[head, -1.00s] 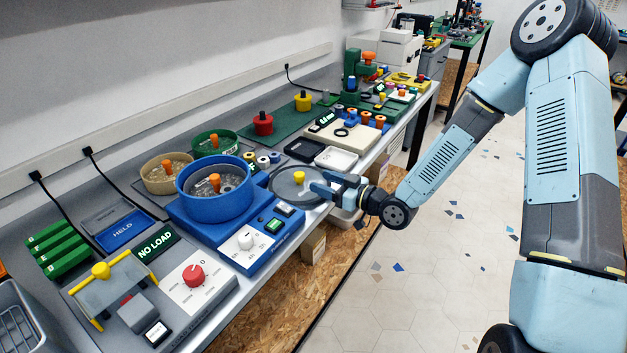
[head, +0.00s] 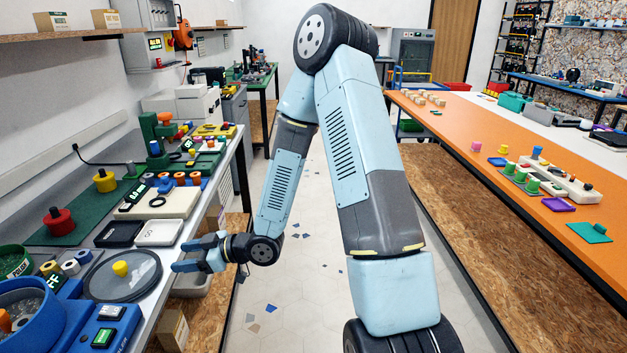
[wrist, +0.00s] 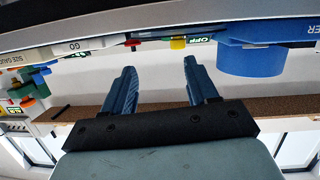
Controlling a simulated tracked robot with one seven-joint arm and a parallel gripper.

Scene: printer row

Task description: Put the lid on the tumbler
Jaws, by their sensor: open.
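The lid (head: 136,287), a flat grey disc with a yellow knob (head: 121,269), lies on the grey bench in the head view. The blue tumbler (head: 28,310), an open round bowl on a blue base, is beside the lid and cut off by the left picture edge. A blue bowl, apparently the tumbler (wrist: 252,62), also shows upside down in the wrist view. My gripper (head: 181,257) is open and empty just right of the lid at the bench's front edge. Its two blue fingers (wrist: 160,78) are spread apart in the wrist view.
Black and white trays (head: 159,233) lie behind the lid. A green bowl (head: 16,262) is at the left. An orange-topped bench (head: 480,165) runs along the right, with open floor between.

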